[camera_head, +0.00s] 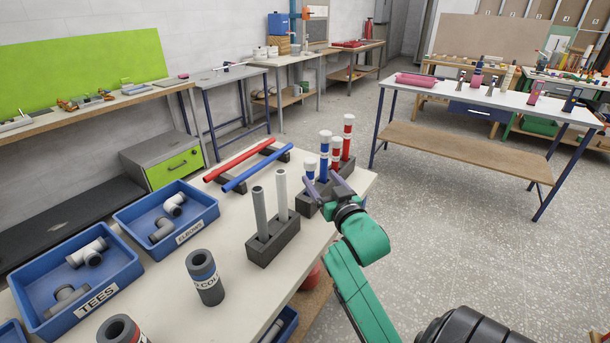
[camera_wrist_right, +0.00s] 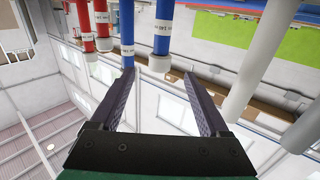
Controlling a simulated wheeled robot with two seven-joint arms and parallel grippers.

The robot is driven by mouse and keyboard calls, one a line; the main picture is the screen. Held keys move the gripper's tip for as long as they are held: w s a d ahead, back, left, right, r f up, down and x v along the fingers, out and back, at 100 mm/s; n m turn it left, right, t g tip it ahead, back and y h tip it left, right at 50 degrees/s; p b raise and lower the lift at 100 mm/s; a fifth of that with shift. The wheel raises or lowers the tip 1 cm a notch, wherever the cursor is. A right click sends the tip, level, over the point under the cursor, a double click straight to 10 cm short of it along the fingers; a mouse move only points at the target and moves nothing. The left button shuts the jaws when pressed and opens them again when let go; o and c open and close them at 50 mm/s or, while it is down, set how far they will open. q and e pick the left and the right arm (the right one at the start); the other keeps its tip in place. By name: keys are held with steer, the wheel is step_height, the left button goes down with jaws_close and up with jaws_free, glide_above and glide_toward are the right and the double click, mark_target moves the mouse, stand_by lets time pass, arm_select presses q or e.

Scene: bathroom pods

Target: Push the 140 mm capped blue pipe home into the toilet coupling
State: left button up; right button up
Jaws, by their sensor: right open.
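My right gripper (camera_head: 322,181) is open and empty at the blue pipes. No coupling marked toilet can be made out. My left gripper is not in view.
Two capped red pipes (camera_head: 348,136) stand close behind the blue ones. A dark cylinder with a blue band (camera_head: 205,277), blue bins (camera_head: 190,236) and loose red and blue bars (camera_head: 240,160) share the table.

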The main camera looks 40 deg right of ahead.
mark_target(313, 166)
steer(key=w, duration=0.1)
steer(key=w+d+r, duration=0.1)
steer(key=w, duration=0.1)
steer(key=shift+w+d+r+p, duration=0.1)
steer(key=shift+p, duration=0.3)
steer(key=shift+w+d+f, duration=0.15)
steer(key=shift+w+d, duration=0.05)
steer(key=shift+w, duration=0.25)
steer(key=shift+w+d+f, duration=0.15)
steer(key=shift+w, duration=0.3)
steer(key=p+x, duration=0.1)
steer(key=x, duration=0.5)
steer(key=shift+f, duration=0.2)
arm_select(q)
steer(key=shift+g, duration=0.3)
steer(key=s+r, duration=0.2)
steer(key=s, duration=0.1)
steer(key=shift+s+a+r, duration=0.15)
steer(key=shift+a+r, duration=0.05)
arm_select(e)
steer(key=shift+r, duration=0.1)
jaws_close()
